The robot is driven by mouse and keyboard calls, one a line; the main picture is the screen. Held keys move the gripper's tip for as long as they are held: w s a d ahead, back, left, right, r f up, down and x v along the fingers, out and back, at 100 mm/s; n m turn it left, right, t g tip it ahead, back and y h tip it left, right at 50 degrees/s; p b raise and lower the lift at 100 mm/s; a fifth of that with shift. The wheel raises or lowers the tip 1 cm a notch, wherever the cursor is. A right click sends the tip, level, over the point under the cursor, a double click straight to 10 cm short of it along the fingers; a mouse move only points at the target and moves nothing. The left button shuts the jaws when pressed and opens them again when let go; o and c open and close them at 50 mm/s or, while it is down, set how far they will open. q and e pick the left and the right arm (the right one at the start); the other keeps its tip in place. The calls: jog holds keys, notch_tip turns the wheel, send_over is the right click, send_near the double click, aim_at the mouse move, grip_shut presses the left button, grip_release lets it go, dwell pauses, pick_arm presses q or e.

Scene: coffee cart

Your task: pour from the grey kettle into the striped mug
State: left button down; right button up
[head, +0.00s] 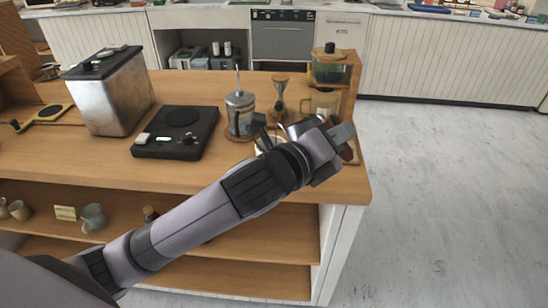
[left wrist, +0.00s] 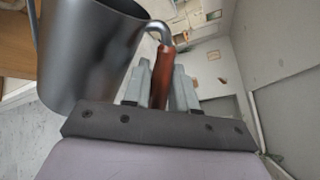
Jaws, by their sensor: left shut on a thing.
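The grey kettle (left wrist: 88,50) fills the upper left of the left wrist view, an open-topped metal vessel with a reddish-brown handle (left wrist: 161,72). My left gripper (left wrist: 162,80) is shut on that handle. In the head view my left gripper (head: 338,133) is over the right end of the counter, and my arm hides most of the kettle. A pale rounded thing (head: 266,146) peeks out behind my wrist; I cannot tell whether it is the striped mug. No stripes are clear. My right gripper is not in view.
On the wooden counter (head: 80,165) stand a steel machine (head: 115,95), a black hot plate (head: 175,133), a French press (head: 239,115), an hourglass-shaped thing (head: 279,95) and a coffee grinder (head: 330,68). A glass jug (head: 324,102) is close behind my gripper. Open floor lies right.

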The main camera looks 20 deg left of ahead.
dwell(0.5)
pick_arm(q)
jog(key=shift+s+d+f+m+b, duration=0.1)
jog(key=shift+d+f+m+b, duration=0.05)
jog(key=shift+f+m+b, duration=0.25)
jog(key=shift+s+d+f+m+b, duration=0.15)
jog(key=shift+f+m+b, duration=0.1)
jog(key=shift+f, duration=0.25)
jog(key=shift+r, duration=0.15)
jog(key=shift+w+a+r+n+p, duration=0.1)
jog(key=shift+r+n+p, duration=0.2)
jog(key=shift+p, duration=0.4)
jog(key=shift+w+a+r+n, duration=0.1)
jog(key=shift+r+n, duration=0.15)
jog(key=shift+r, duration=0.15)
jog(key=shift+r, duration=0.1)
dwell(0.4)
